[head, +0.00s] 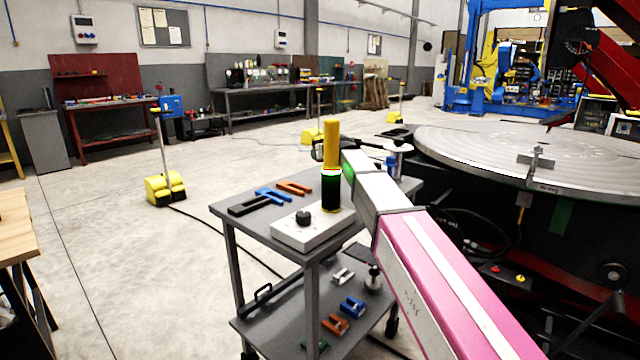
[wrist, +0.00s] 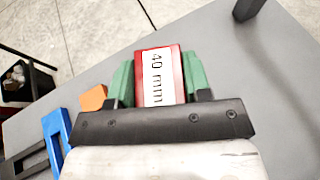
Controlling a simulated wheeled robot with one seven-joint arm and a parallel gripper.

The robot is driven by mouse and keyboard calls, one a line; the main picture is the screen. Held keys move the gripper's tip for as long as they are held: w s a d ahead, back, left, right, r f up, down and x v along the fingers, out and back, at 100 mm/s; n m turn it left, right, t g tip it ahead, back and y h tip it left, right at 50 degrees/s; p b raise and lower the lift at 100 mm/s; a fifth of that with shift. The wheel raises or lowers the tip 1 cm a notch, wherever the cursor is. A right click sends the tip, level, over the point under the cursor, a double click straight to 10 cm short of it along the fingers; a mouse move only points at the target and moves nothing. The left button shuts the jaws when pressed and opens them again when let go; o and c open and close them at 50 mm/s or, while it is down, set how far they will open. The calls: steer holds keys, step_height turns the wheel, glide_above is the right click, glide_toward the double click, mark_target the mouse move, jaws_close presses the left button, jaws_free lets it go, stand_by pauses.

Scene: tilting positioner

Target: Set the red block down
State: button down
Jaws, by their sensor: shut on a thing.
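The red block (wrist: 172,60) shows in the wrist view with a white label reading "40 mm". My gripper (wrist: 156,82) has its two green fingers closed on the block's sides, one at each side. Below them in the wrist view is a grey table top; I cannot tell whether the block touches it. In the head view my pink and grey arm reaches over a grey cart (head: 258,222), and I cannot make out the red block there.
A large round metal table (head: 480,150) stands right.

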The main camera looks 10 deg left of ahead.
steer(key=shift+f, duration=4.35)
steer(key=c, duration=0.6)
jaws_free()
steer(key=shift+f, duration=0.1)
steer(key=shift+o, duration=0.2)
steer(key=v, duration=1.2)
steer(key=shift+d, duration=0.1)
